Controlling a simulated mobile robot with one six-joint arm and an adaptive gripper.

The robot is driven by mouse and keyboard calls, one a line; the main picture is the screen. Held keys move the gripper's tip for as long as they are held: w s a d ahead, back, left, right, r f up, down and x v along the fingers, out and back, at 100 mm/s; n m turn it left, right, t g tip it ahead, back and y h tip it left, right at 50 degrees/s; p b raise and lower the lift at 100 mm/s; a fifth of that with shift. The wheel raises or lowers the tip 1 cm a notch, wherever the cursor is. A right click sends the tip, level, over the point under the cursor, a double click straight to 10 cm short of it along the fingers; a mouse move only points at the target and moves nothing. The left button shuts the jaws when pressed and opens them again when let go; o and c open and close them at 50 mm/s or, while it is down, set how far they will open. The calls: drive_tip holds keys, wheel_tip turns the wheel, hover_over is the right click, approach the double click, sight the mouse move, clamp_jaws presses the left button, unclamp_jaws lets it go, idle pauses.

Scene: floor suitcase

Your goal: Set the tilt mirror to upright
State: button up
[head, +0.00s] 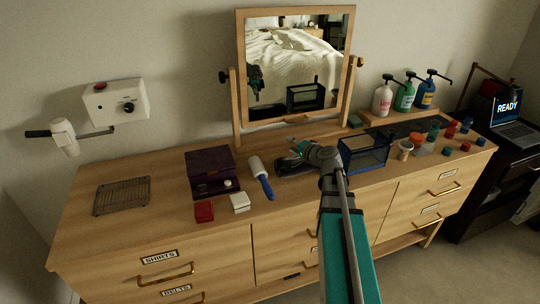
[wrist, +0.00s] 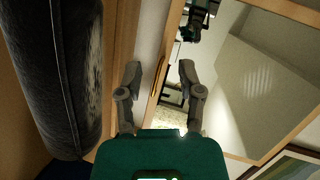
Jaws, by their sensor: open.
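The tilt mirror (head: 296,62) has a light wood frame and hangs between two wooden posts with dark side knobs, at the back of the dresser. A small handle (head: 297,118) sits on its lower rail. How far the mirror leans is hard to tell. My gripper (head: 284,158) is in front of and below the mirror, low over the dresser top, apart from the frame in the head view. In the wrist view my gripper (wrist: 158,73) has its two fingers spread with nothing between them. The mirror glass (wrist: 255,85) fills the right there, with a reflection of my gripper.
A blue-handled lint roller (head: 262,178) and purple box (head: 210,172) lie left of my gripper. Pump bottles (head: 405,95) stand at the back right. A large dark rounded thing (wrist: 55,75) fills the wrist view's left.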

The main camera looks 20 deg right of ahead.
drive_tip(key=s+a+f+n+g+y+p, duration=0.1)
drive_tip(key=s+a+n+g+p, duration=0.2)
drive_tip(key=a, duration=0.6)
drive_tip(key=shift+s+a+n+g+y+p, duration=0.2)
drive_tip(key=shift+a+n+g+y+p, duration=0.3)
drive_tip(key=shift+n, duration=0.4)
drive_tip(key=shift+d, duration=0.1)
drive_tip(key=s+a+f+n+g, duration=0.1)
drive_tip(key=s+a+g, duration=0.1)
drive_tip(key=s+a+f+n+g, duration=0.1)
drive_tip(key=s+a+f+n, duration=0.1)
drive_tip(key=s, duration=0.1)
drive_tip(key=s+a+f+n+g+h, duration=0.1)
drive_tip(key=s+a+f+g, duration=0.1)
drive_tip(key=a, duration=0.1)
drive_tip(key=shift+s+a+g, duration=0.1)
drive_tip(key=shift+s+g, duration=0.15)
drive_tip(key=shift+g, duration=0.05)
drive_tip(key=s+a+f+n+g+h, duration=0.1)
drive_tip(key=s+f+n+g+h, duration=0.1)
drive_tip(key=s, duration=0.8)
drive_tip(key=n+g+h, duration=0.1)
drive_tip(key=g+h, duration=0.1)
drive_tip(key=shift+a+f+n+g+h+p, duration=0.3)
drive_tip(key=shift+g+h+p, duration=0.1)
drive_tip(key=shift+w+a, duration=0.1)
idle(0.7)
